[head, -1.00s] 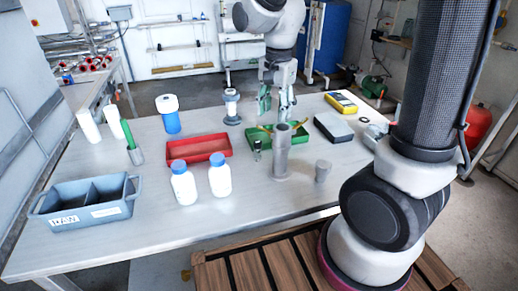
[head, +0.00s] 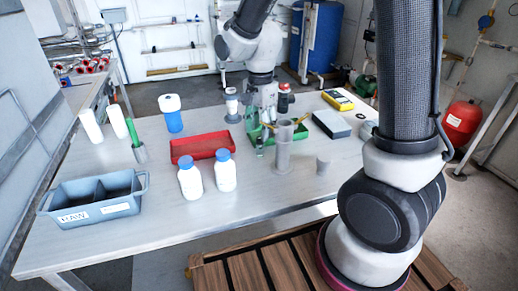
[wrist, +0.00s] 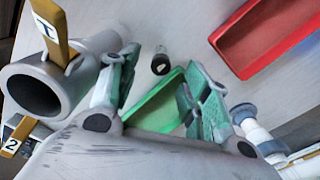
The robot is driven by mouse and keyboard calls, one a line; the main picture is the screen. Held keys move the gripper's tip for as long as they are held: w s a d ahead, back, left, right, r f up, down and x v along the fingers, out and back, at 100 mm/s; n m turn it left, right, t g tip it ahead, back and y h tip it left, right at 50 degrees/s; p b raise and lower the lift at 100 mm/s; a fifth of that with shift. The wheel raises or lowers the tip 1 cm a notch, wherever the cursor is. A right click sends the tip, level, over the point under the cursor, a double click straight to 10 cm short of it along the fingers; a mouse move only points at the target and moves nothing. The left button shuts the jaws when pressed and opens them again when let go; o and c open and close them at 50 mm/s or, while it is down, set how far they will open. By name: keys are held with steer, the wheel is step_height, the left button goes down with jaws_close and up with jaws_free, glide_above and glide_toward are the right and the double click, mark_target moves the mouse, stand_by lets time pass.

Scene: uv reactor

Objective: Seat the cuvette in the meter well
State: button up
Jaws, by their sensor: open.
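The cuvette (head: 259,147), a small clear vial with a dark cap, stands upright on the table by the green tray's left end. In the wrist view the cuvette (wrist: 160,66) shows in the gap between my fingers, touching neither. My gripper (head: 262,127) is open and empty, pointing down above the tray; its green pads also show in the wrist view (wrist: 160,85). A grey-blue box (head: 331,124) right of the tray may be the meter; I cannot make out a well in it.
A grey upright tube (head: 283,155) with yellow tabs stands close right of the cuvette. The green tray (wrist: 150,112) lies under my gripper. A red tray (head: 200,149), two white bottles (head: 226,172) and a grey stand (head: 232,108) are to the left.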

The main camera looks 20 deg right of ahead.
mark_target(260, 148)
step_height(260, 148, down, 5)
steer(key=shift+f, duration=0.2)
jaws_close()
